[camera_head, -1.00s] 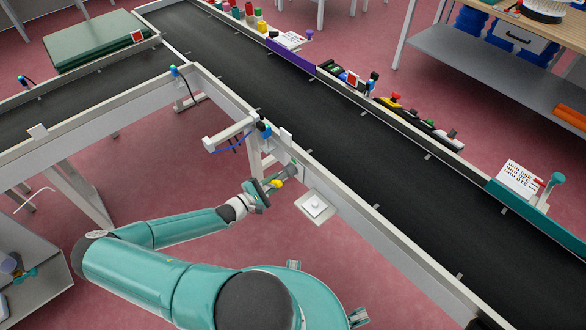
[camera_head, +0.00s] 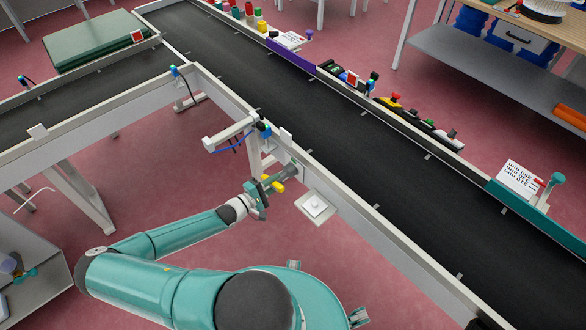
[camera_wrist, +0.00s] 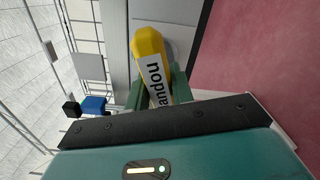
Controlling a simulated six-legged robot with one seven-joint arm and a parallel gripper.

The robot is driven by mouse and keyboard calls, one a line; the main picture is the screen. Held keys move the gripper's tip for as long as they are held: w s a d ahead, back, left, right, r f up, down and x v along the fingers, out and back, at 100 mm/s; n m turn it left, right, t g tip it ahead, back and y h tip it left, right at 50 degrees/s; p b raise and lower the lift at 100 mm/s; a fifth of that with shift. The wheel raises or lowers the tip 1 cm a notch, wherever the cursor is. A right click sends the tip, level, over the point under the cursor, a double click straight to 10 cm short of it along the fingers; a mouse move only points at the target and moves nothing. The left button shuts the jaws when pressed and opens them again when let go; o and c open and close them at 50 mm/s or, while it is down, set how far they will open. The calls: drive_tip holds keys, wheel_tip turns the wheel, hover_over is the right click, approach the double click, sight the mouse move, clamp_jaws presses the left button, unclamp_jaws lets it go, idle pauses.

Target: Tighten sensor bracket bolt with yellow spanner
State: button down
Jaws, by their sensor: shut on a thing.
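My gripper (camera_head: 264,190) is beside the near side rail of the long conveyor, close to the sensor bracket. The sensor bracket (camera_head: 235,134) is a pale arm with a blue and black sensor and a blue cable on the rail. The bolt is too small or hidden to tell, so I cannot see whether the spanner touches it.
The black conveyor belt (camera_head: 330,140) runs diagonally past the gripper. A square pale plate with a white knob (camera_head: 316,206) sticks out of the rail just right of the gripper. Red floor lies open below. A workbench (camera_head: 490,70) stands at the upper right.

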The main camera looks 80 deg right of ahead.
drive_tip(key=shift+w+a, duration=0.1)
drive_tip(key=shift+v, duration=1.65)
drive_tip(key=n, duration=1.4)
drive_tip(key=shift+w+r, duration=0.15)
drive_tip(key=c, duration=1.8)
unclamp_jaws()
clamp_jaws()
